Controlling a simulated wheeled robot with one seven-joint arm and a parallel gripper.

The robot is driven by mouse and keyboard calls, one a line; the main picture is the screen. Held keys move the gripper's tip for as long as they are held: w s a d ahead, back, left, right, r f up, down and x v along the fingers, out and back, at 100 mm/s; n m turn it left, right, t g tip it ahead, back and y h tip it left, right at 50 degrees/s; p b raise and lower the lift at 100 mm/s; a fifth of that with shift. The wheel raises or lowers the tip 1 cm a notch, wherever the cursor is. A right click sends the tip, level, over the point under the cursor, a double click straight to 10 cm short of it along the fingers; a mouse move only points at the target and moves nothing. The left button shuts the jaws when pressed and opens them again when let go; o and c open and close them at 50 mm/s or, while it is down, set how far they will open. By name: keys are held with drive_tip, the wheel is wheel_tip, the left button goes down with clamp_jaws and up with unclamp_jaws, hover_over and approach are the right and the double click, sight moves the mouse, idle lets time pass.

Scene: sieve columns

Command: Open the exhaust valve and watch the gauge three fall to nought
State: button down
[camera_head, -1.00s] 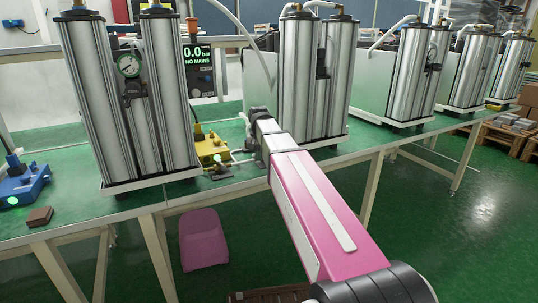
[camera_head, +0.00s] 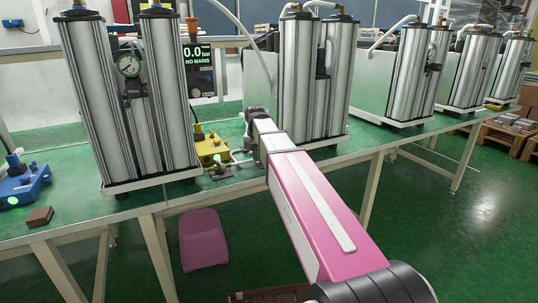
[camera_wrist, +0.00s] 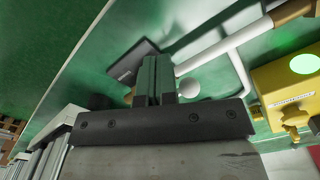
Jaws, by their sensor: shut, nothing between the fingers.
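My gripper (camera_wrist: 153,82) is shut and empty in the wrist view. A white ball-shaped part (camera_wrist: 189,90) is just right of its fingertips; I cannot tell whether they touch. White pipe (camera_wrist: 225,42) runs behind the fingers, and a dark plate (camera_wrist: 134,60) lies at upper left. A yellow box (camera_wrist: 288,84) with brass fittings and a green light is at right; it also shows in the head view (camera_head: 212,149). No label names the exhaust valve. A round dial gauge (camera_head: 129,65) is on the left column; I cannot read its number. A display (camera_head: 198,58) reads 0.0 bar, NO MAINS.
Several silver twin columns stand along the green bench (camera_head: 75,215). A blue box (camera_head: 24,184) and a small brown block (camera_head: 40,217) are on its left part. A pink seat (camera_head: 204,240) is beneath. Pallets (camera_head: 505,140) are at right, with clear floor in front.

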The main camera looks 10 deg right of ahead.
drive_tip(key=shift+s+d, duration=0.2)
drive_tip(key=shift+d, duration=0.05)
wheel_tip(320, 180, up, 8)
idle(0.8)
